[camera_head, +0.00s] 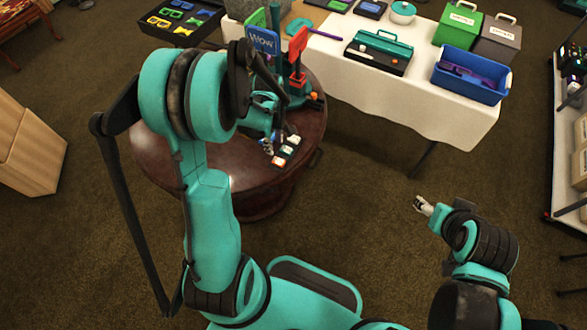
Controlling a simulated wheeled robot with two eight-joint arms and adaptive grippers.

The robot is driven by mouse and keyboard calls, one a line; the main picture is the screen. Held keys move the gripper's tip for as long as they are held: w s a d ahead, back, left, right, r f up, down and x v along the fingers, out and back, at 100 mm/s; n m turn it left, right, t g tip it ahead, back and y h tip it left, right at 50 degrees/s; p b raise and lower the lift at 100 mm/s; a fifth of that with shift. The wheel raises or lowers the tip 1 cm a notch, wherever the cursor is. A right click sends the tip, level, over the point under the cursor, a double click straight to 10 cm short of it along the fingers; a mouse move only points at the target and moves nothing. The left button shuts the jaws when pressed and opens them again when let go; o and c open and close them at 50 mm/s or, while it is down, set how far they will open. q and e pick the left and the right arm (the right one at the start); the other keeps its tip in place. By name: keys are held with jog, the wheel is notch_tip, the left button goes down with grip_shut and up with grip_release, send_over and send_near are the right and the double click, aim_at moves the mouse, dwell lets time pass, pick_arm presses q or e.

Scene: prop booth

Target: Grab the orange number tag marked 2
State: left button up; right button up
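Several small tags lie in a row near the front right edge of a round dark table (205,160). The nearest tag (278,161) shows orange with white; the others beside it show mostly white. The numbers on them are too small to read, so I cannot tell which is marked 2. My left gripper (270,143) is at the left side of the row, close to the tags. Contact and finger opening are unclear, and my own arm hides part of the table. My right gripper (423,206) is over the floor, away from the tables; its finger opening is too small to judge.
On the round table, a blue sign (262,40) and a red-and-teal stand (298,70) rise behind my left gripper. A white-clothed table (400,100) behind holds a teal-and-black case (379,52) and a blue bin (470,75). Open carpet (370,200) lies between my arms.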

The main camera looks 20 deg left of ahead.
aim_at(276, 160)
pick_arm(q)
jog(key=shift+f, duration=0.45)
notch_tip(276, 160, down, 3)
jog(key=shift+s+r+b, duration=0.1)
jog(key=shift+b, duration=0.55)
notch_tip(276, 160, down, 5)
jog(key=shift+s+b, duration=0.1)
jog(key=shift+b, duration=1.15)
jog(key=shift+r, duration=0.1)
jog(key=c, duration=0.6)
